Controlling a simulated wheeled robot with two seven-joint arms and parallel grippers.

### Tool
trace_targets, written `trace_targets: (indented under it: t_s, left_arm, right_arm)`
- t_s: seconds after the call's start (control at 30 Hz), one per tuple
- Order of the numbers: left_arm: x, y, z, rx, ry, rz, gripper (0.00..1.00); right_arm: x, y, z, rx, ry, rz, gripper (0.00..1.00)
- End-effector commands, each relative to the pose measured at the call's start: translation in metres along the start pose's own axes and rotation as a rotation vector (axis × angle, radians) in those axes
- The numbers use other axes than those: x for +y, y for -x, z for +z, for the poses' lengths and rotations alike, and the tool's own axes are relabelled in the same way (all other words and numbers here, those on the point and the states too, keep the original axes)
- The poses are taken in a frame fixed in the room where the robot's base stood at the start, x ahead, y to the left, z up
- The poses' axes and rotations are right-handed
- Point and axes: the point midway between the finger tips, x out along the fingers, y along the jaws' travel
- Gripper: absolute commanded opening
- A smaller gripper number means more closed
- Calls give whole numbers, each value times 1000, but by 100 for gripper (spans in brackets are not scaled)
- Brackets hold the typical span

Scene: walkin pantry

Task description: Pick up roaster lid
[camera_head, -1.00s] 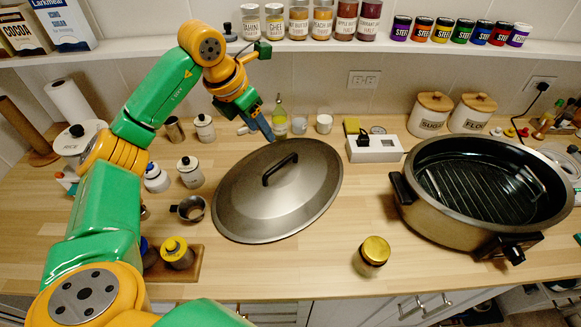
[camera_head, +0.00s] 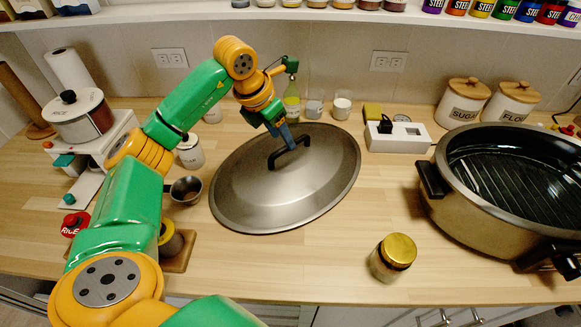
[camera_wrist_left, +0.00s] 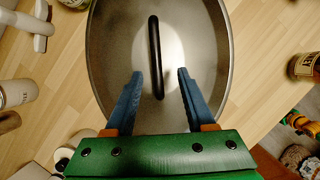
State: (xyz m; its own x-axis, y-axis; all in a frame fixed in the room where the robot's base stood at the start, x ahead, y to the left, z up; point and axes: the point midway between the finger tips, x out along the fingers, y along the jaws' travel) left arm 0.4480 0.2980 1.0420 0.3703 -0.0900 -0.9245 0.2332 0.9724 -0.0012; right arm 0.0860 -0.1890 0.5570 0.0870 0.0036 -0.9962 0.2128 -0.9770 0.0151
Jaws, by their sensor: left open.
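The roaster lid (camera_head: 285,185) is a large oval of brushed metal lying on the wooden counter, with a black arched handle (camera_head: 289,151) on top. It also fills the middle of the left wrist view (camera_wrist_left: 201,40). My left gripper (camera_head: 287,137) is above the lid at the handle's far end. In the left wrist view, its two blue fingers (camera_wrist_left: 160,74) are open, one on each side of the handle (camera_wrist_left: 155,50). I cannot tell whether the fingers touch it. The roaster base (camera_head: 456,198) stands open to the right, with a rack inside. My right gripper is not in view.
A gold-lidded jar (camera_head: 393,257) stands near the counter's front edge. A metal cup (camera_head: 187,189) and a white canister (camera_head: 190,152) are left of the lid. A white box (camera_head: 397,137) is behind right. Bare counter lies between lid and roaster.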

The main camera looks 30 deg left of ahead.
Motion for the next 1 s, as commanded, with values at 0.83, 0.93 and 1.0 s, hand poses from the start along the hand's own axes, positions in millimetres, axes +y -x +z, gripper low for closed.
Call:
trace_targets:
  t_s: [0.83,0.93,1.0]
  left_arm:
    - [5,-47,8,1,1,1,0]
    - [5,-47,8,1,1,1,0]
    - [5,-47,8,0,1,1,0]
  right_arm:
    - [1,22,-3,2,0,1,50]
    - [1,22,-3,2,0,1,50]
    - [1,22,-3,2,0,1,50]
